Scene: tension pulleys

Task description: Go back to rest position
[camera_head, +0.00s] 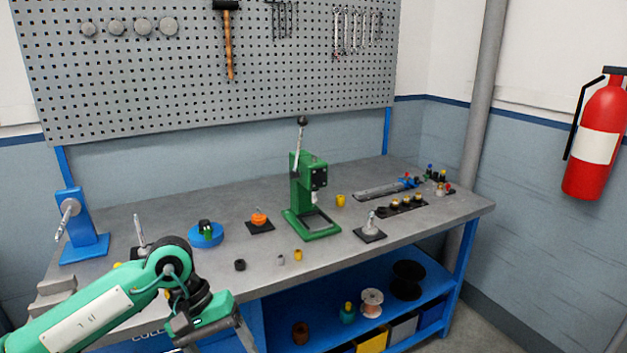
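My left arm comes in from the lower left, teal with black joints. Its gripper (212,338) hangs low at the bottom edge, in front of the bench's front edge. The fingertips are cut off by the frame, so I cannot tell whether it is open or shut. I see nothing held in it. My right arm and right gripper are not in view. The grey workbench (240,210) stands ahead, with a green press (310,195) near its middle.
On the bench are a blue stand (80,225), a blue round base (206,236), an orange part (259,219), small bushings and a dark tray (402,207). Spools (371,302) sit on the blue shelf below. A fire extinguisher (598,140) hangs at right.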

